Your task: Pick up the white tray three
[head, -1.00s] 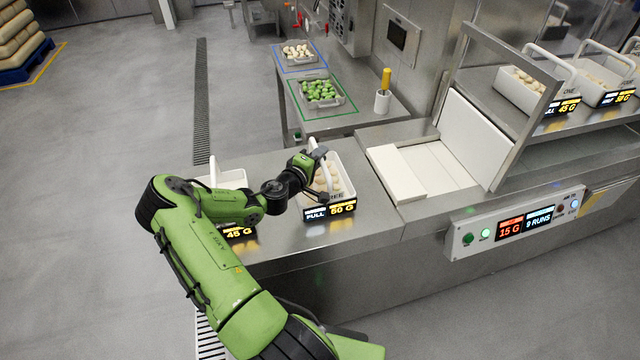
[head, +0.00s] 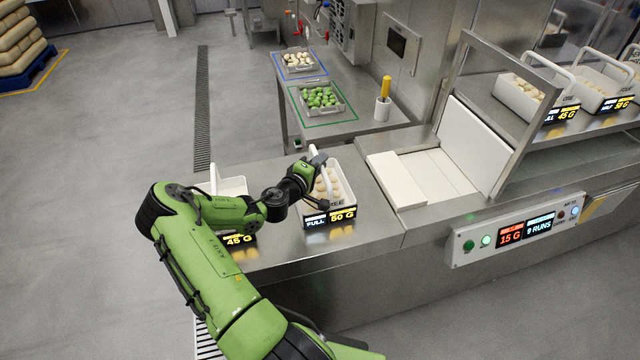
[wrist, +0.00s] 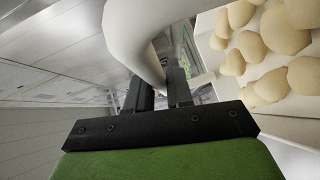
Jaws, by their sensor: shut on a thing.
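A white tray (head: 345,207) with a tall white handle stands on the steel counter, filled with pale round pasta pieces. A sign at its front reads FULL and 50 G, and the small lettering above the sign is too blurred to read surely. My gripper (head: 317,161) is at the top of this tray's handle. In the wrist view, my gripper's dark fingers (wrist: 158,88) are shut on the white handle (wrist: 125,30), with the pasta (wrist: 265,50) at the right. The tray looks level, with no clear gap under it.
Another white tray (head: 232,186), marked 45 G, stands left, partly hidden by my arm. Two more white trays (head: 518,97) (head: 592,97) stand on the right-hand shelf. A metal frame (head: 515,140) and control panel (head: 515,233) are at the right. Bare counter (head: 375,235) lies right of the tray.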

